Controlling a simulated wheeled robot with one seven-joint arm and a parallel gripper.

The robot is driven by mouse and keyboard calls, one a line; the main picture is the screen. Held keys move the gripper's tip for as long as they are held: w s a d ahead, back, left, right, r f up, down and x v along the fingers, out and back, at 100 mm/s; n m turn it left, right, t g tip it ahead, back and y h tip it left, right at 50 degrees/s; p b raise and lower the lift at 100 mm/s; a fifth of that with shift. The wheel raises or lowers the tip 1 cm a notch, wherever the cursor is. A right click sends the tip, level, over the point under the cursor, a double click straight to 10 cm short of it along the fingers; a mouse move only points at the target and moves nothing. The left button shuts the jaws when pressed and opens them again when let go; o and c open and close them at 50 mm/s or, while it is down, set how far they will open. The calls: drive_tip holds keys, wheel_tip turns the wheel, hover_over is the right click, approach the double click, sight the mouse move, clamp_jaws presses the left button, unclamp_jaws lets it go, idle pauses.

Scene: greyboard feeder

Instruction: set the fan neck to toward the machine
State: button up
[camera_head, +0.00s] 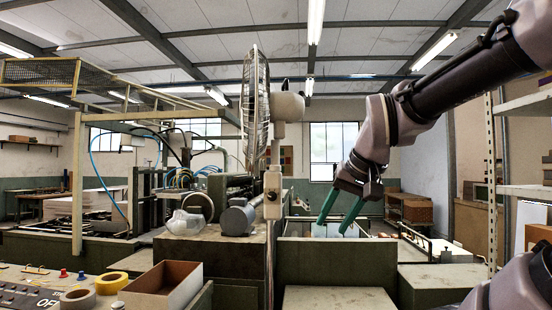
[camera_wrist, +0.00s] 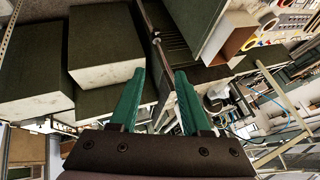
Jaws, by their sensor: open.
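The standing fan has a round wire cage (camera_head: 256,108), seen nearly edge-on on the left of its pale motor housing (camera_head: 288,107). The cage faces left, the side where the machine (camera_head: 185,150) with blue hoses stands. The fan neck (camera_head: 279,132) is below the housing, on an upright pole with a small control box (camera_head: 272,185). My gripper (camera_head: 332,227) is to the right of the pole and lower than the neck, its green fingers pointing down, apart and empty. In the wrist view my gripper (camera_wrist: 159,74) is also open, with a thin pole (camera_wrist: 153,30) beyond the fingertips.
A control panel (camera_head: 40,285) with tape rolls (camera_head: 112,283) and an open cardboard box (camera_head: 162,285) is at lower left. A bench with a clear jar (camera_head: 185,222) and a dark motor (camera_head: 238,218) is left of the pole. Green blocks (camera_head: 336,270) stand below my gripper. Shelving (camera_head: 495,180) is at right.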

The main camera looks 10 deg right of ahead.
drive_tip(key=o, duration=0.3)
drive_tip(key=shift+o, duration=0.2)
drive_tip(key=w+d+r+t+h, duration=0.2)
drive_tip(key=w+d, duration=0.4)
drive_tip(key=w, duration=0.4)
wheel_tip(320, 180, up, 2)
drive_tip(key=shift+r+t+h, duration=0.2)
drive_tip(key=shift+t+h, duration=0.2)
drive_tip(key=shift+t, duration=0.2)
drive_tip(key=n+t+y, duration=0.6)
drive_tip(key=n+y, duration=0.2)
drive_tip(key=n, duration=0.1)
approach(278, 157)
drive_tip(key=x, duration=0.9)
drive_tip(key=shift+w+a, duration=0.1)
